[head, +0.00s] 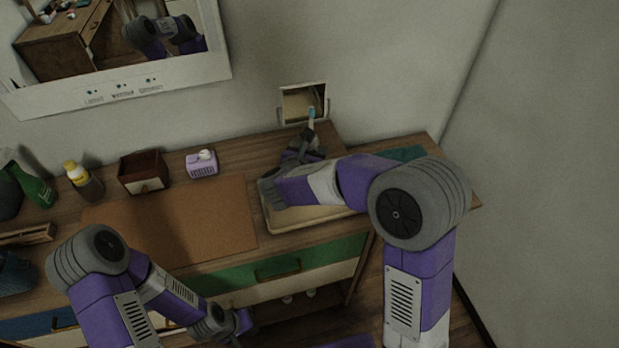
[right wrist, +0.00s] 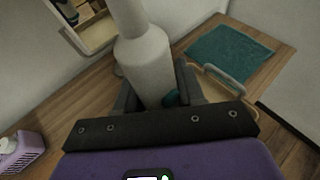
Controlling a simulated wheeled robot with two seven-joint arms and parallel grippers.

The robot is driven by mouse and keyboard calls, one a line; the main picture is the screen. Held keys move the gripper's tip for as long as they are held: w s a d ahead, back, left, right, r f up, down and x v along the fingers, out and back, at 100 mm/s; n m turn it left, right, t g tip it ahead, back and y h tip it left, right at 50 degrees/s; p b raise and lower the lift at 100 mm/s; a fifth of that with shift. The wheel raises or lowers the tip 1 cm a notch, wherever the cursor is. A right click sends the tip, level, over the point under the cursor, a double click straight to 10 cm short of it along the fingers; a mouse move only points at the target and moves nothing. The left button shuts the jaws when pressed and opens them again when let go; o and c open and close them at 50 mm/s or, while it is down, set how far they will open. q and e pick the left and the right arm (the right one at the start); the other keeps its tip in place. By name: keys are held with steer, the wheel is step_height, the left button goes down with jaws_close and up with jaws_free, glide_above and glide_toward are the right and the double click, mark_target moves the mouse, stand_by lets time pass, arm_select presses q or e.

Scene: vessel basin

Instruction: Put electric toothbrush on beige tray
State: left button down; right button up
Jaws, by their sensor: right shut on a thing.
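The electric toothbrush has a light brush head (head: 311,115) that points up in the head view. Its white body (right wrist: 147,62) stands between the fingers of my right gripper (right wrist: 155,95) in the right wrist view. The right gripper (head: 305,152) is shut on it, at the back of the beige tray. The beige tray (head: 272,216) lies on the dresser, largely hidden by my right forearm. Its handle (right wrist: 226,76) shows beyond the fingers. Whether the toothbrush touches the tray is hidden. My left gripper (head: 238,325) is low in front of the dresser; its fingers are unclear.
A teal cloth (head: 405,154) lies right of the tray. A small mirror (head: 303,102) stands behind. Left are a lilac tissue box (head: 202,166), a brown box (head: 143,172), a yellow-capped bottle (head: 82,180) and a green bottle (head: 35,187). The brown mat (head: 170,225) is clear.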

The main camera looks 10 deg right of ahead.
steer(key=f, duration=0.2)
steer(key=f+b, duration=0.1)
steer(key=shift+s+f, duration=0.3)
step_height(320, 180, down, 5)
steer(key=shift+r+b, duration=0.1)
steer(key=shift+b, duration=0.55)
steer(key=shift+r, duration=0.1)
steer(key=o, duration=1.1)
